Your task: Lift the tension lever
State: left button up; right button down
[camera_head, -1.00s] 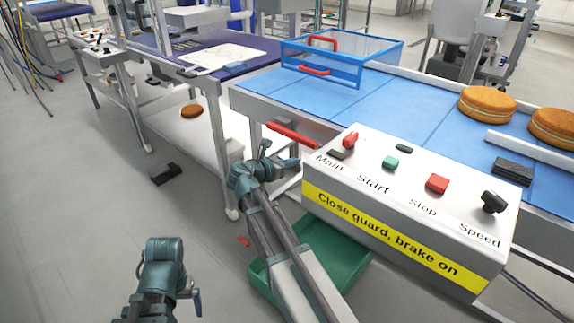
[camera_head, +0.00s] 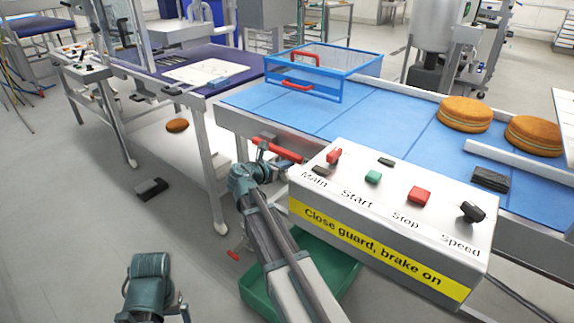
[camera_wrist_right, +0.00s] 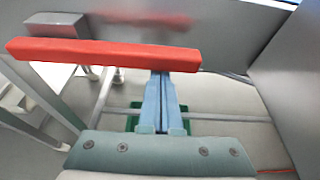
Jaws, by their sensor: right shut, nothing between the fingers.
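The tension lever is a red bar (camera_head: 278,150) at the near side of the blue conveyor, left of the control box. In the right wrist view the red bar (camera_wrist_right: 105,52) runs across the upper left, slightly tilted. My right gripper (camera_head: 280,162) is close to the lever at its near side. In the wrist view its blue fingers (camera_wrist_right: 160,78) are shut and empty, with their tips at the bar's lower edge near its right end. Contact cannot be told.
The control box (camera_head: 385,240) with buttons and a yellow label is just right of my right arm. A green crate (camera_head: 345,275) is on the floor below. A blue guard (camera_head: 345,65) and filled rounds (camera_head: 465,114) are on the conveyor (camera_head: 290,108). Floor at left is mostly clear.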

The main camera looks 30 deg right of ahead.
jog(key=shift+r, duration=0.1)
notch_tip(320, 180, up, 2)
jog(key=shift+r+n+g+p, duration=0.1)
jog(key=shift+n+g+p, duration=0.3)
jog(key=shift+n+p, duration=0.55)
jog(key=w+a+r+n+g+h+p, duration=0.1)
jog(key=w+a+r+n+p, duration=0.2)
jog(key=w+r+p, duration=0.6)
jog(key=shift+a+r+n+g+h+p, duration=0.2)
jog(key=shift+r+n+g+h+p, duration=0.15)
jog(key=shift+r+p, duration=0.85)
jog(key=shift+w+a+r, duration=0.1)
jog(key=shift+r, duration=0.25)
jog(key=shift+b, duration=0.3)
jog(key=s+a, duration=0.5)
jog(key=a, duration=0.3)
jog(key=shift+s+f, duration=0.2)
jog(key=shift+f, duration=0.15)
